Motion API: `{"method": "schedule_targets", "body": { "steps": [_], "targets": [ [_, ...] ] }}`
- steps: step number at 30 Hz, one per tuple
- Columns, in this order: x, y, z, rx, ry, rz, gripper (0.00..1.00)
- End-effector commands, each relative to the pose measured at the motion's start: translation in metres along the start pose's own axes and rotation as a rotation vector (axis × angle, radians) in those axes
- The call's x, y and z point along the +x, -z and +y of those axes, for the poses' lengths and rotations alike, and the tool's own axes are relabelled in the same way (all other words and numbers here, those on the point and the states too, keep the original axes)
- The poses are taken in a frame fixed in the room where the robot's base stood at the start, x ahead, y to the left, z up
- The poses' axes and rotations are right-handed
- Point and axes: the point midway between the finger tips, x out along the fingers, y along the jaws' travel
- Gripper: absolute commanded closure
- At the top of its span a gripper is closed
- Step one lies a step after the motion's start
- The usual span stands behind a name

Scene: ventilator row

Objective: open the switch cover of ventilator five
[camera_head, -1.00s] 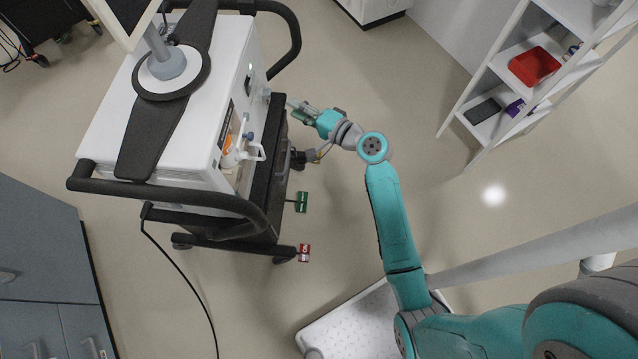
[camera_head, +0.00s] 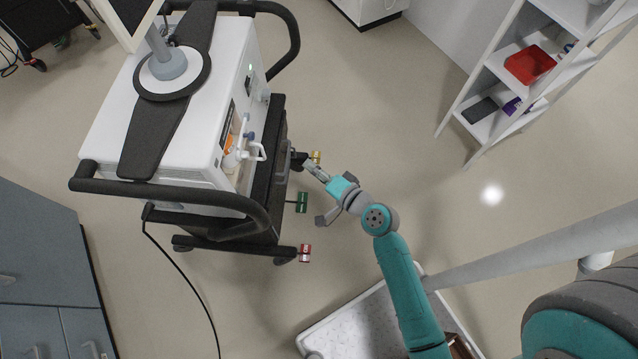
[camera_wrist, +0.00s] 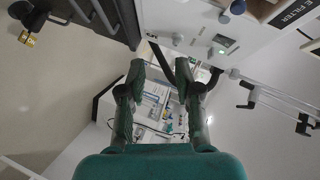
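A white ventilator (camera_head: 205,130) stands on a black cart in the left of the head view. Its side panel (camera_wrist: 180,22) fills the top of the wrist view. On that panel is a small housing with a green-lit part (camera_wrist: 223,43), which looks like the switch with its cover; I cannot tell whether the cover is up or down. A small green light (camera_head: 249,84) shows on the ventilator in the head view. My gripper (camera_head: 309,168) is beside the cart's right side. In the wrist view my gripper (camera_wrist: 160,72) has its fingers apart, with nothing between them.
A brass-coloured piece (camera_head: 316,156) is close by my gripper. A white shelf rack (camera_head: 492,85) with a red bin (camera_head: 529,65) stands upper right. Floor between is clear.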

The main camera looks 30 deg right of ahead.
Motion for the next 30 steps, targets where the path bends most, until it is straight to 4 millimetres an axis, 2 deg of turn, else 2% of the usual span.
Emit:
{"method": "schedule_targets", "body": {
  "steps": [9,22,26,30],
  "targets": [
    [-0.023,-0.016,0.018,-0.057,-0.042,0.025,0.67],
    [-0.026,-0.017,0.019,-0.066,-0.047,0.029,0.67],
    [-0.015,-0.009,0.009,-0.053,-0.03,0.019,0.67],
    [0.013,0.014,-0.021,-0.005,0.012,-0.017,0.67]
  ]
}}
